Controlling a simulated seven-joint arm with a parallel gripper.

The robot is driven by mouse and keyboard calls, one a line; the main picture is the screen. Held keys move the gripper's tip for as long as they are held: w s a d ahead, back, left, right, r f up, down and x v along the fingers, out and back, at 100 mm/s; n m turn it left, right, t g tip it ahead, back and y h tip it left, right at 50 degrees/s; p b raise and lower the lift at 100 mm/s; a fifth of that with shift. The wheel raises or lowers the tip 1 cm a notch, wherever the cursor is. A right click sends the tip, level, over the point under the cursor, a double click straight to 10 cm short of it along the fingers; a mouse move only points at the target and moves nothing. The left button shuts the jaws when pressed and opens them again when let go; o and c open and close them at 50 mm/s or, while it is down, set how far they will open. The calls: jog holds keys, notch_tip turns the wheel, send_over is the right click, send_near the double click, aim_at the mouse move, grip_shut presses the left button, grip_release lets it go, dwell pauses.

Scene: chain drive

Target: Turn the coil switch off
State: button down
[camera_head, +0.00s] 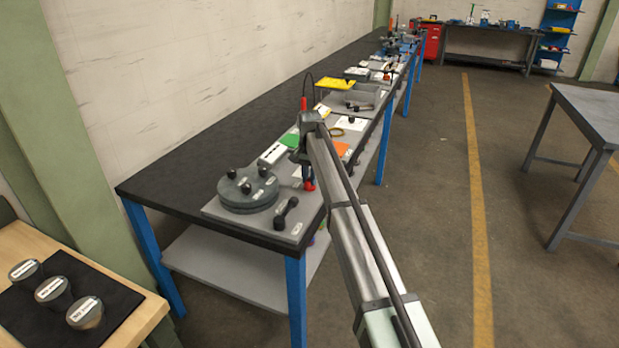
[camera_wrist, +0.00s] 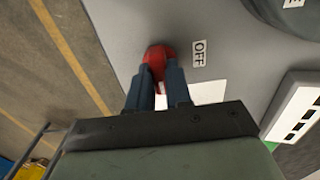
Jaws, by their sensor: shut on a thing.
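The red switch knob (camera_wrist: 158,56) is on the grey panel (camera_wrist: 215,20) in the wrist view, beside a white label reading OFF (camera_wrist: 199,53). My gripper (camera_wrist: 163,72) is shut on the knob, with a dark blue finger on either side of it. In the head view the red knob (camera_head: 309,186) shows just below my gripper (camera_head: 307,178), near the front edge of the bench. The fingers cover part of the knob, so I cannot tell its exact setting.
A round grey disc stack (camera_head: 248,206) with black knobs stands left of the gripper, with a black handle (camera_head: 287,212) in front. A white slotted block (camera_head: 272,154), a green sheet (camera_head: 290,140) and an orange piece (camera_head: 341,149) lie close by. The bench's left rear is bare.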

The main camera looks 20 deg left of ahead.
jog(key=shift+n, duration=0.3)
jog(key=n, duration=1.3)
jog(key=shift+n, duration=2.1)
jog(key=c, duration=1)
grip_release()
jog(key=shift+c, duration=0.2)
jog(key=shift+r, duration=0.15)
